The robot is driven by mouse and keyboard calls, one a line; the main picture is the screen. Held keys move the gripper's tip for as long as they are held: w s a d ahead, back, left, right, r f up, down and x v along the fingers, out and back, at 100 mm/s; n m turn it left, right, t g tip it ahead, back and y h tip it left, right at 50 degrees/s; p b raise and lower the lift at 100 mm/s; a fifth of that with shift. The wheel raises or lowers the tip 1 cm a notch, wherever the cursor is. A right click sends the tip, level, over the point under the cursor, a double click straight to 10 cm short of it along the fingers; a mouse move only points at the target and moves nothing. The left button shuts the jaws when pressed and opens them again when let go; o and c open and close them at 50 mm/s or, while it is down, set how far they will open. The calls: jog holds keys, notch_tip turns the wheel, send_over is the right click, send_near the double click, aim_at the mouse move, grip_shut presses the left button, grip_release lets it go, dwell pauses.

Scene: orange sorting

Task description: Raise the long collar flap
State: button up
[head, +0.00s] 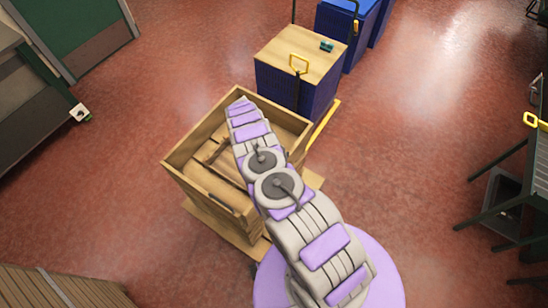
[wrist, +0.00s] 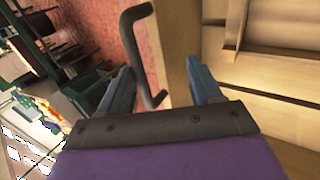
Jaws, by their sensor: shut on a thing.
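The open wooden crate (head: 181,172), with its board walls, stands on a pallet in the middle of the head view. My arm crosses over it and hides part of its inside, and my gripper cannot be made out there. The handle is fixed to the edge of a wooden panel (wrist: 177,45), which I take to be the long collar flap.
A blue box with a wooden lid (head: 285,45) and yellow handle stands right behind the crate, with more blue boxes beyond. A dark metal table (head: 500,180) stands at the right. A slatted wooden surface (head: 60,290) is at the lower left. Red floor (head: 430,110) is free between.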

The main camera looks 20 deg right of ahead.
jog(key=shift+s+a+f, duration=0.1)
jog(key=shift+a+f, duration=0.05)
jog(key=shift+f, duration=0.1)
jog(key=v, duration=1.7)
jog(key=shift+r+b, duration=0.25)
jog(key=shift+b, duration=0.05)
